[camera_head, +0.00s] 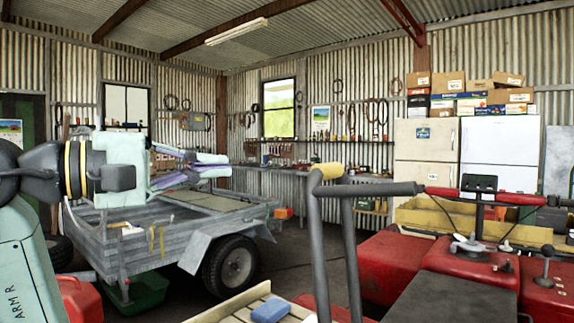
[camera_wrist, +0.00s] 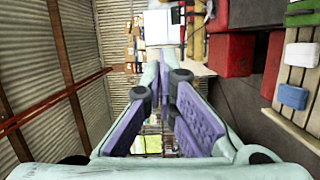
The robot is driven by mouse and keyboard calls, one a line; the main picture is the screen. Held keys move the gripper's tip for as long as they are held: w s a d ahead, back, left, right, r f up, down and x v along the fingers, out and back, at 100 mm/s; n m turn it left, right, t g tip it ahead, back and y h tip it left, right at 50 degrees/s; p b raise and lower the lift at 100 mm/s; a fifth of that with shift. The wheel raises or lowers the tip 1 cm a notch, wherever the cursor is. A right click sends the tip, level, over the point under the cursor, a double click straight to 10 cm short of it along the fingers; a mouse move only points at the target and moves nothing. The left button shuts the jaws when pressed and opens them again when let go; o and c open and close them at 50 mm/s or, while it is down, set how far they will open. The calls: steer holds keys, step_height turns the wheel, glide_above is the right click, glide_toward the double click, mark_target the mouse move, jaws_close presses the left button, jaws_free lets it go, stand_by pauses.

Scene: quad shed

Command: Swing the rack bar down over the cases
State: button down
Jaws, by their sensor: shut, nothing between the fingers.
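A blue case (camera_head: 270,311) lies on a slatted wooden rack (camera_head: 232,305) at the bottom edge; in the wrist view a blue case (camera_wrist: 292,97) shows on the slats at right. My gripper (camera_head: 226,172) is left of the bar, apart from it in the picture, its fingers pointing right. The fingers (camera_wrist: 168,72) are shut and empty. I cannot clearly make out the bar in the wrist view.
A red quad (camera_head: 470,265) with a black seat and handlebars fills the right. A grey trailer (camera_head: 150,235) stands behind my arm at left. A workbench (camera_head: 290,172), fridges (camera_head: 426,150) and stacked boxes line the back. Open floor shows between trailer and quad.

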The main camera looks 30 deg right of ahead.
steer(key=s+d+p, duration=0.3)
steer(key=d+p, duration=0.1)
steer(key=d, duration=0.7)
steer(key=shift+d+f, duration=0.15)
steer(key=shift+f, duration=0.05)
